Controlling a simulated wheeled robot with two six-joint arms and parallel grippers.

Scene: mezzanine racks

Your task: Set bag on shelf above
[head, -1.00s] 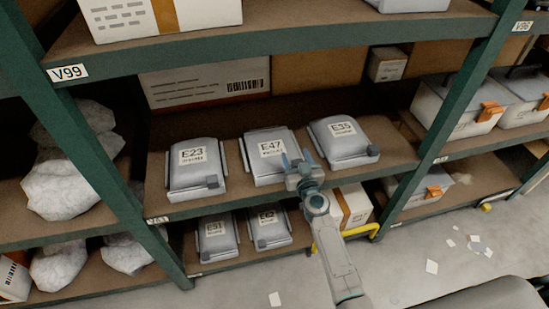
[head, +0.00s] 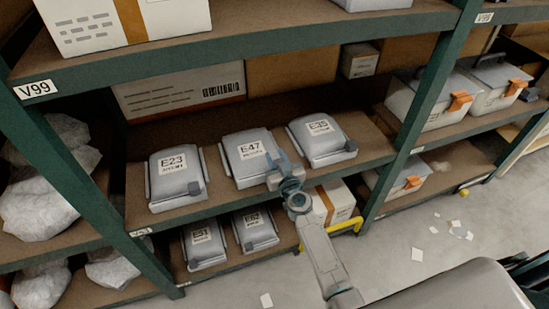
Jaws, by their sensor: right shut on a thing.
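Three grey bags lie in a row on the middle shelf (head: 150,222): E23 (head: 173,178), E47 (head: 246,158) and E35 (head: 322,140). My right gripper (head: 281,168) is at the front right corner of bag E47. It is shut on that bag, and its fingers hide the corner. The bag still appears to rest on the shelf, level with its neighbours. The shelf above (head: 215,55) has a green front beam with a V99 label. My left gripper is not in view.
On the shelf above stand a white box (head: 85,30) and another pale box (head: 372,4). Two more grey bags (head: 204,243) lie on the shelf below. Green uprights (head: 428,90) flank the bay. White bins with orange latches (head: 435,102) stand at right. Paper scraps lie on the floor.

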